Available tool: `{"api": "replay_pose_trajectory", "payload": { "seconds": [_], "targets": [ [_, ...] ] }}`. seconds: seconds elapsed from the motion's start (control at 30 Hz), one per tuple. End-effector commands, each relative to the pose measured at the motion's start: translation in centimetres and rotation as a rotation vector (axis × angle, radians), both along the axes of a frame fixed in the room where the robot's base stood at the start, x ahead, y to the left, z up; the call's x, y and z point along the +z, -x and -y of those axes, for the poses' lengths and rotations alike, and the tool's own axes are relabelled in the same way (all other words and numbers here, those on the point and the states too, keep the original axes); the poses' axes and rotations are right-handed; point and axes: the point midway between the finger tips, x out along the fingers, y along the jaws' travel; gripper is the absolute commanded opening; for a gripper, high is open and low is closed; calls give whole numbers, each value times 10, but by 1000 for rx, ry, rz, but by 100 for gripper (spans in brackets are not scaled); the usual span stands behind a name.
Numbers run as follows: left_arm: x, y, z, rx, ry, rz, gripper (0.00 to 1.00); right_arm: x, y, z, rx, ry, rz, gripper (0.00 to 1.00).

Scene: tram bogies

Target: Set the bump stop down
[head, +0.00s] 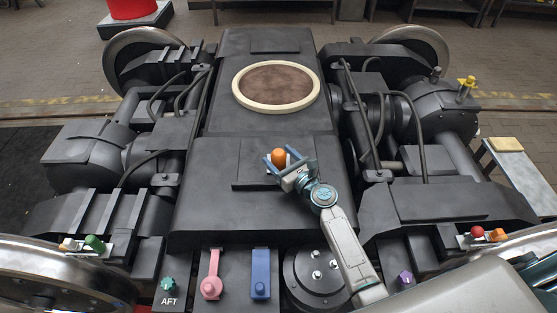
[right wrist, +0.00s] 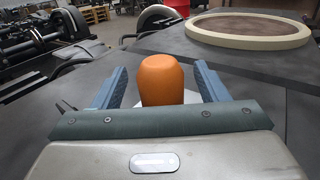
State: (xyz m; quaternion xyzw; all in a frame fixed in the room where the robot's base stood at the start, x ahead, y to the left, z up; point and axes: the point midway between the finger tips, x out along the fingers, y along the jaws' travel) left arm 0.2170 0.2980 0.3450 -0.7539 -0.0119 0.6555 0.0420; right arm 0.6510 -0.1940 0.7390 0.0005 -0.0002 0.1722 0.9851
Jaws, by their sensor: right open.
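The orange bump stop (head: 279,157) is upright on the dark centre plate of the bogie (head: 205,205). It also shows in the right wrist view (right wrist: 161,80), between the blue fingers. My right gripper (head: 284,165) is open around the bump stop, with a gap on each side of it. A pale patch shows at the foot of the bump stop, and its underside is partly hidden by the gripper body. My left gripper is not in view.
A cream-rimmed round pad (head: 318,88) lies behind the gripper. A pink handle (head: 212,280), a blue handle (head: 261,280) and a teal knob (head: 168,285) stand at the near edge. Hoses and side frames rise on both sides. Small trays with coloured parts sit left and right.

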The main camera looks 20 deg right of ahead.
Motion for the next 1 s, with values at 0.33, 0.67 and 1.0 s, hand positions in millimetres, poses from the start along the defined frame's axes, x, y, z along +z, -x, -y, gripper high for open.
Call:
{"api": "replay_pose_trajectory", "payload": {
  "seconds": [0.33,0.67,1.0],
  "targets": [
    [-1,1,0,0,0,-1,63,0,-11,-4,0,1,-1,67],
    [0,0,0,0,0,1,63,1,-11,-4,0,1,1,11],
    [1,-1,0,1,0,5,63,3,-11,-4,0,2,2,11]
  ]
}}
